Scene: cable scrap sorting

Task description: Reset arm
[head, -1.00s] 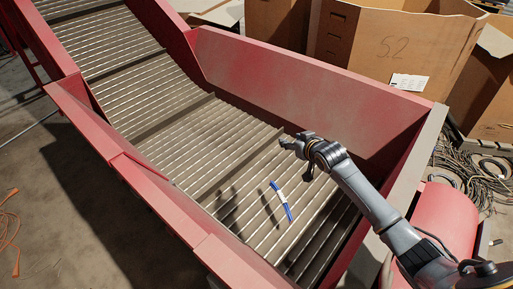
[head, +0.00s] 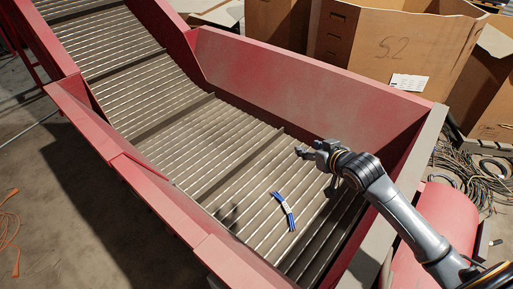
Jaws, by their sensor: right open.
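My right gripper (head: 304,152) is in the head view, above the slatted conveyor near its right wall. It is open and holds nothing. Its arm comes in from the lower right over the conveyor's end wall. A short blue cable piece with a white band (head: 285,211) lies on the slats (head: 240,150), below and left of the gripper and apart from it. My left gripper does not show.
Red walls (head: 300,75) enclose the conveyor, which slopes up to the upper left. Cardboard boxes (head: 390,45) stand behind it. Coiled dark cables (head: 470,175) lie at the right. An orange cable (head: 14,232) lies on the floor at the left.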

